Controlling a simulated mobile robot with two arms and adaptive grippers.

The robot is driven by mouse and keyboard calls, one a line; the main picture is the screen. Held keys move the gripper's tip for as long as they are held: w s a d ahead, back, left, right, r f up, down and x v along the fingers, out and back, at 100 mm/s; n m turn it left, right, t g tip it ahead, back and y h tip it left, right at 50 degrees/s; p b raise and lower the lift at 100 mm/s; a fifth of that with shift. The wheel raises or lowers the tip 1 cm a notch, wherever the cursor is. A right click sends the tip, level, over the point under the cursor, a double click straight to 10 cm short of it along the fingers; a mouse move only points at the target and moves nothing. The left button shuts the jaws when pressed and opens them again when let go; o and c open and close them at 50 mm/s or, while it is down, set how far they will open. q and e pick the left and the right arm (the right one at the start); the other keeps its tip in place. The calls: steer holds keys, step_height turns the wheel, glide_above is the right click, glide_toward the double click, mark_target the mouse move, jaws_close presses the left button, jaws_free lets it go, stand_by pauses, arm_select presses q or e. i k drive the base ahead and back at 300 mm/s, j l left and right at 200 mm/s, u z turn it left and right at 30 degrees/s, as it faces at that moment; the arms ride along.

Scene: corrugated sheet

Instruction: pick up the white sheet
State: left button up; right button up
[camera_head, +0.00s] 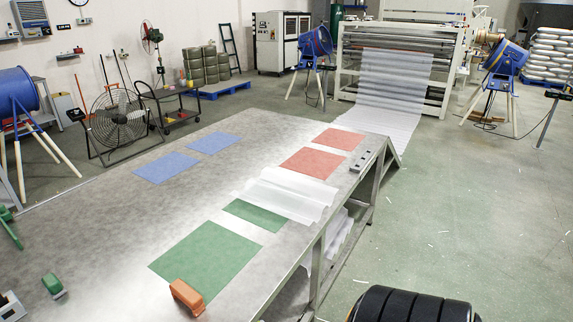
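A white corrugated sheet (288,194) lies on the grey metal table (120,235), between a red mat (311,162) and a small green mat (254,216). Its right end reaches the table's right edge. More white sheet material (337,233) shows below the table top on the right side, partly hidden by the table. A long white ribbed sheet (390,85) also runs down from the machine at the back to the floor behind the table. Neither of my grippers is in view.
A larger green mat (205,258), blue mats (166,167) and another red mat (339,139) lie flat on the table. An orange block (187,297) stands at the front. A black ribbed object (415,305) is at the bottom right. The floor right of the table is mostly clear.

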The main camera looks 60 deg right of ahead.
mark_target(299, 199)
steer(key=z, duration=1.9)
steer(key=u, duration=2.35)
steer(key=z, duration=2.3)
steer(key=i+l+u, duration=0.15)
steer(key=u, duration=0.25)
steer(key=i+l+u, duration=0.15)
steer(key=u, duration=0.25)
steer(key=l, duration=0.1)
